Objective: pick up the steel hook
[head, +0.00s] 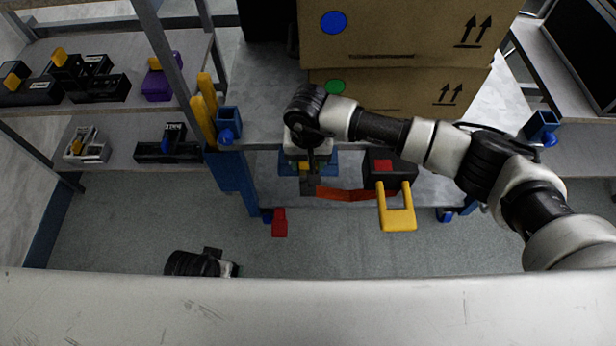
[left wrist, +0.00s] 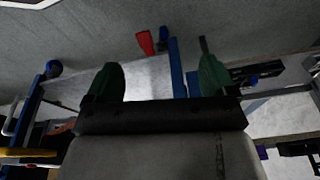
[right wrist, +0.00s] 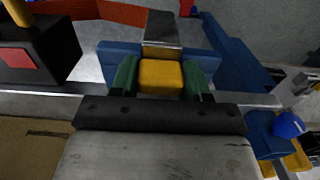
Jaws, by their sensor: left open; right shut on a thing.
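The steel hook (right wrist: 163,32) shows in the right wrist view as a grey metal piece with a yellow block at its near end. My right gripper (right wrist: 160,76) is shut on that yellow block, with one green finger on each side. A blue piece (right wrist: 205,65) lies behind and beside it; I cannot tell whether they touch. In the head view the hook (head: 308,187) shows as a small grey part below my right gripper (head: 305,162), at the cart's front edge. My left gripper (left wrist: 160,80) is open and empty, its green fingers wide apart.
Cardboard boxes (head: 405,40) stand on the cart top (head: 262,95). A black block with a red patch (head: 385,167) and a yellow handle (head: 397,212) are right of the hook. A red pedal-like part (head: 279,222) is near the floor.

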